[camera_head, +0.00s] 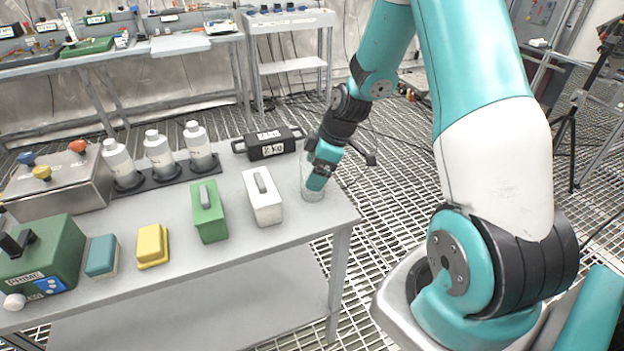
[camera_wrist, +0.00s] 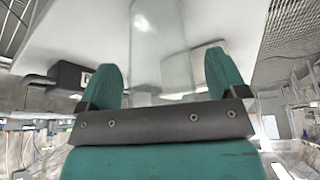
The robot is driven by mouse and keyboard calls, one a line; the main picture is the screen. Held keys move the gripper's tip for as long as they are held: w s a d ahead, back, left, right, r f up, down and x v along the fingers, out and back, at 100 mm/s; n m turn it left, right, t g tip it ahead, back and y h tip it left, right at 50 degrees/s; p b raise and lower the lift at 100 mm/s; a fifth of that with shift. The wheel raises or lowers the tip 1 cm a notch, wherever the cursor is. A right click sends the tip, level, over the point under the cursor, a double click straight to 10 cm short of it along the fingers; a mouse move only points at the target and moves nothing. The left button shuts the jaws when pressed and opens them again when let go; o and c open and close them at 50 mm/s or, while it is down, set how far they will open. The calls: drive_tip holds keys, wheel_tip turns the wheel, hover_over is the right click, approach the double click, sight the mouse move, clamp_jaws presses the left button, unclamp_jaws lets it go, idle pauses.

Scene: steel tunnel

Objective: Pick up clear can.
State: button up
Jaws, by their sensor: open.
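The clear can (camera_head: 312,187) is a see-through cylinder standing at the right end of the grey table (camera_head: 290,222). My gripper (camera_head: 320,172) is at the can, reaching down from above and from the right, and hides part of it. In the wrist view the clear can (camera_wrist: 158,45) lies between the two teal fingers of my gripper (camera_wrist: 167,75). The fingers are apart, with a gap on each side of the can. The table fills the space behind it.
A white block with a handle (camera_head: 262,197) stands just left of the can, with a green one (camera_head: 208,212) beyond it. A black case (camera_head: 268,144) lies behind. Bottles (camera_head: 158,152) stand in a black rack farther left. The table's right edge is close to the can.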

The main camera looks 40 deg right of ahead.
drive_tip(key=c, duration=1)
drive_tip(key=shift+r, duration=0.15)
